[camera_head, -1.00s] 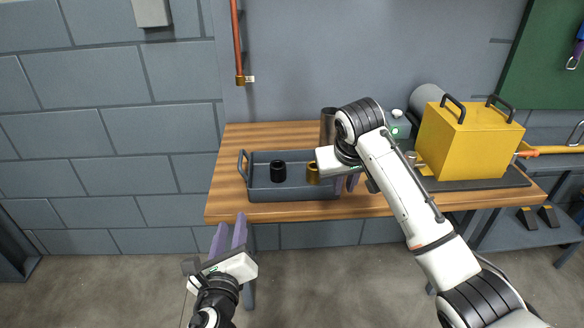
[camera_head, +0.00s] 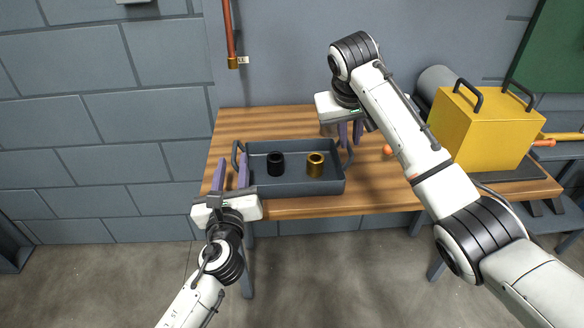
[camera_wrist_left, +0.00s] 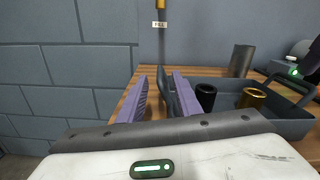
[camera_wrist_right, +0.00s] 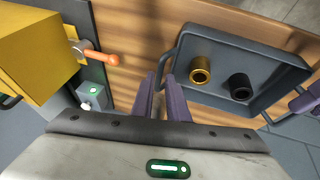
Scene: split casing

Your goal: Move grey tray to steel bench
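The grey tray (camera_head: 300,190) rests on the wooden bench. It holds a black cylindrical part (camera_head: 276,164) and a brass one (camera_head: 315,165), and has an upright loop handle at each end. My left gripper (camera_head: 231,168) is open at the left handle (camera_head: 236,155); in the left wrist view that handle (camera_wrist_left: 168,92) shows between the fingers, beside the right one. My right gripper (camera_head: 350,134) is open with a small gap, just behind the right handle. In the right wrist view its fingertips (camera_wrist_right: 160,80) are near that handle (camera_wrist_right: 168,58); contact cannot be told.
The wooden bench (camera_head: 235,125) has a yellow box (camera_head: 485,130) on a dark mat at right and an orange-tipped lever (camera_head: 388,150) near my right arm. A grey low surface (camera_head: 558,232) shows at the far right; I cannot tell if it is steel.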

